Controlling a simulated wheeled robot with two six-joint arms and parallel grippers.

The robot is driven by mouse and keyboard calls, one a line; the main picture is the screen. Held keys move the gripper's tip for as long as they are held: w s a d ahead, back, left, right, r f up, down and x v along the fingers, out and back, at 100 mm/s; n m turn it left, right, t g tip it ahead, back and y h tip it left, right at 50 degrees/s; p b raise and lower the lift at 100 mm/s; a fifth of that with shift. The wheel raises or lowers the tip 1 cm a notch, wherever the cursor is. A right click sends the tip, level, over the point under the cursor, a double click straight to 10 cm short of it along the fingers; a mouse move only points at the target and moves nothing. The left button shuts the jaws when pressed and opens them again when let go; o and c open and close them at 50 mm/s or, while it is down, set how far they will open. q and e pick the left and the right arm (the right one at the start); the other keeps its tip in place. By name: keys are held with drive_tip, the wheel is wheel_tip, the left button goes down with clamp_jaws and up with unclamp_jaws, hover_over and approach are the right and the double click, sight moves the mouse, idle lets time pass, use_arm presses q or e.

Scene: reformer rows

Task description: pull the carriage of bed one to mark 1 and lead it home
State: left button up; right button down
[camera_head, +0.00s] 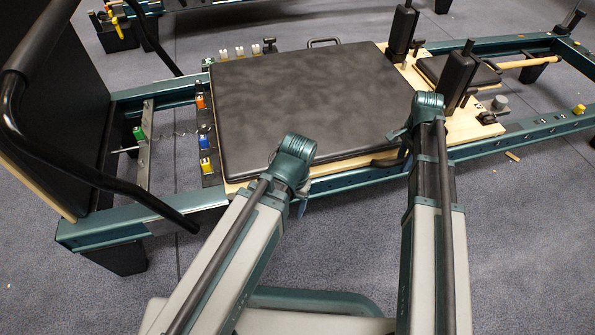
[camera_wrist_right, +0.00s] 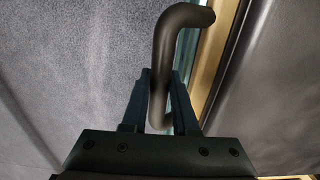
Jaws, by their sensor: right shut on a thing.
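Bed one's carriage (camera_head: 310,95) is a black padded platform on a pale wood base, sitting between the teal rails (camera_head: 350,180). A dark handle (camera_head: 384,162) shows at its near edge. In the right wrist view the bent black handle (camera_wrist_right: 182,18) lies between the fingers of my right gripper (camera_wrist_right: 160,80), which is shut on it. In the head view the right wrist partly hides this grip. My left arm's wrist (camera_head: 295,155) is in front of the carriage's near edge. Its fingers are mostly hidden, so their state is unclear. I cannot make out mark 1.
A black footbar (camera_head: 90,175) curves over the left end. Spring ends with green (camera_head: 138,133), red, blue and yellow (camera_head: 206,166) tags are left of the carriage. Black shoulder blocks (camera_head: 457,75) and a headrest (camera_head: 458,72) are at the right. Another bed stands behind. Grey floor (camera_head: 330,240) is in front.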

drive_tip(key=s+a, duration=0.4)
drive_tip(key=a, duration=0.6)
drive_tip(key=shift+a, duration=0.2)
idle(1.2)
drive_tip(key=c, duration=0.7)
unclamp_jaws()
drive_tip(key=shift+o, duration=0.3)
wheel_tip(320, 180, up, 9)
drive_tip(key=p, duration=0.9)
drive_tip(key=shift+w, duration=0.1)
